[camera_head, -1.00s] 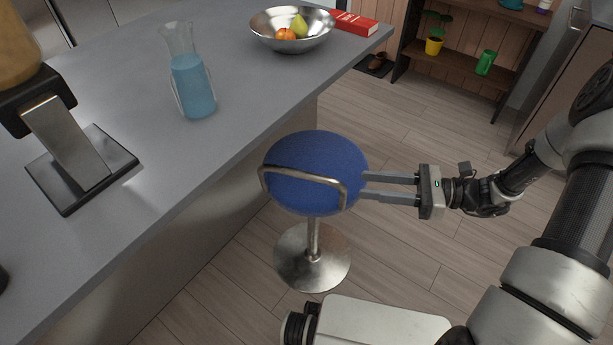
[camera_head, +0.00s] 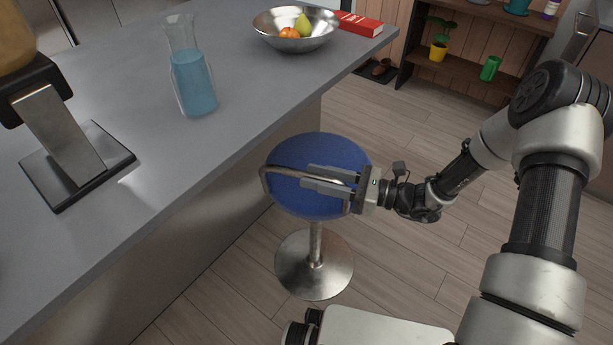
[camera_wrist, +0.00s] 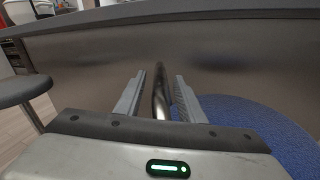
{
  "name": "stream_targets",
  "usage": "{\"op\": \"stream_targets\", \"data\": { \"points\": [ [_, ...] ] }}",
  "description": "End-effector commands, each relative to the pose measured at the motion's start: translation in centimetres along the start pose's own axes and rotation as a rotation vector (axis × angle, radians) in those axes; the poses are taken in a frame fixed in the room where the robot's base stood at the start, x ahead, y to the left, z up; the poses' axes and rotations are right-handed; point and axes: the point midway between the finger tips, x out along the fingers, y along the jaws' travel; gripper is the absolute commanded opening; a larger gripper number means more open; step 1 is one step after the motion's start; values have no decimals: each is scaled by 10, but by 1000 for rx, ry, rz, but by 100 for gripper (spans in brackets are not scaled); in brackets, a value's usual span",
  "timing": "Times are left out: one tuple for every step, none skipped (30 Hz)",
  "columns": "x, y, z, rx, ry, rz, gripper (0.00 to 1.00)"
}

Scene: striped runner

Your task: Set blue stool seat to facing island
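The blue stool seat (camera_head: 318,143) is round, on a metal post and round base (camera_head: 314,265), beside the grey island (camera_head: 95,215). My gripper (camera_head: 303,176) reaches in from the right over the seat. In the wrist view the rail (camera_wrist: 160,92) passes between my two fingers (camera_wrist: 158,95), with a gap on each side. The fingers are open around it. The blue seat (camera_wrist: 235,125) shows at the right there. My gripper hides part of the rail in the head view.
On the island stand a jug of blue liquid (camera_head: 195,85), a fruit bowl (camera_head: 297,42), a red book (camera_head: 360,24) and a metal-stemmed appliance (camera_head: 62,130). Another stool (camera_wrist: 22,90) is at left in the wrist view. Wood floor (camera_head: 400,115) beyond the stool is open.

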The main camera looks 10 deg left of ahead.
Motion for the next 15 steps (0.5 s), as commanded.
{"op": "stream_targets", "data": {
  "points": [
    [8, 0, -2, -1, 1, 2, 36],
    [12, 0, -1, -1, 1, 2, 36],
    [16, 0, -1, -1, 2, 1, 36],
    [18, 0, -1, -1, 1, 1, 36],
    [21, 0, -1, -1, 1, 1, 36],
    [23, 0, -1, 0, 1, 0, 36],
    [25, 0, 0, 0, 0, 0, 36],
    [26, 0, 0, 0, 0, 0, 36],
    [27, 0, 0, 0, 0, 0, 36],
    [27, 0, 0, 0, 0, 0, 36],
    [28, 0, 0, 0, 0, 0, 36],
    [28, 0, 0, 0, 0, 0, 36],
    [28, 0, 0, 0, 1, 0, 36],
    [28, 0, 0, 0, 1, 0, 36],
    [28, 0, 0, 0, 1, 0, 36]
  ]
}}
